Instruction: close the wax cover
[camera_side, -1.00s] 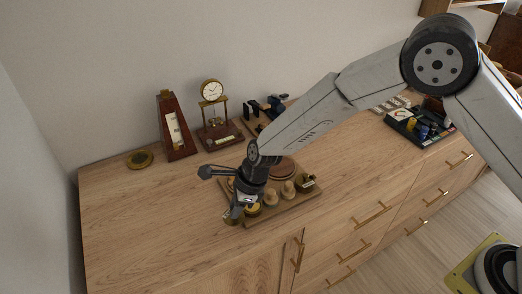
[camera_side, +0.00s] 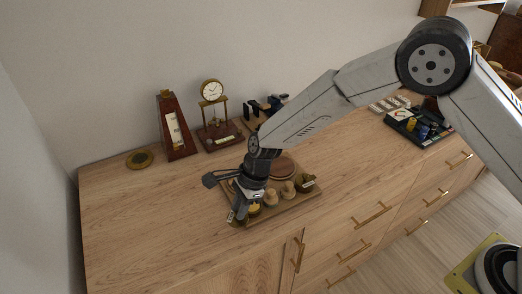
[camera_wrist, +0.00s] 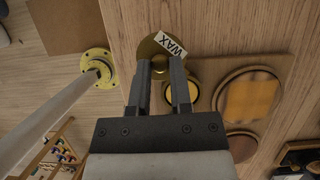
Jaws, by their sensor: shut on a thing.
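The round brass wax cover (camera_wrist: 153,48) shows in the wrist view with a white label reading WAX, just beyond my fingertips. My gripper (camera_wrist: 162,68) is shut on the cover, with brass showing between its two fingers. In the side view, my gripper (camera_side: 237,215) is low at the front left corner of the wooden tray, and it hides most of the cover there. A small round pot with a yellow inside (camera_wrist: 196,92) is close to the right of the fingers, partly hidden by one of them.
The wooden tray (camera_side: 291,208) holds several small pots and a larger round brown dish (camera_wrist: 248,97). A clock (camera_side: 212,91), a metronome-like wooden piece (camera_side: 175,128) and a brass disc (camera_side: 139,159) stand behind. The cabinet top to the left is clear.

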